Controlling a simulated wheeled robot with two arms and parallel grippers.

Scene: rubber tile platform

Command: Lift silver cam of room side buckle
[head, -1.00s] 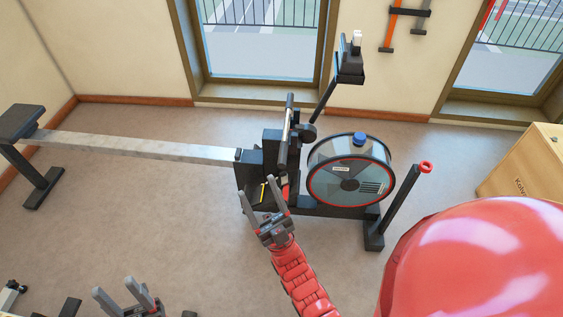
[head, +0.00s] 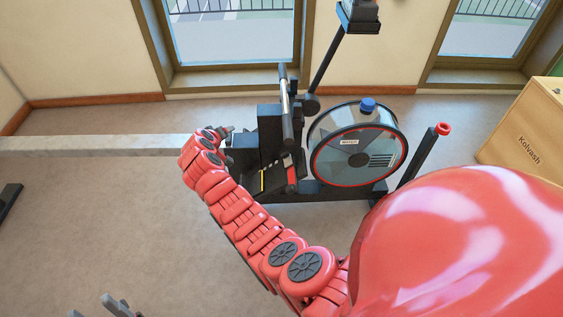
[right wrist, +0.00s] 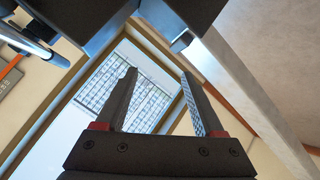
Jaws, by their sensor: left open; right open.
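The rowing machine's dark foot section (head: 262,176) stands mid-picture in the head view, with a small yellow mark and a red patch on it. The buckle and its silver cam are too small to make out. My right gripper (head: 227,133) is at the left of the foot section, over the rail's end, mostly hidden behind its own red wrist. In the right wrist view the right gripper (right wrist: 159,75) is open and empty, with dark machine parts beyond the tips. My left gripper (head: 116,304) is open and empty at the bottom edge, away from the machine.
The pale rail (head: 95,145) runs left from the foot section. The round flywheel housing (head: 355,158) and a red-topped post (head: 442,129) stand to the right. A wooden box (head: 530,135) is at the far right.

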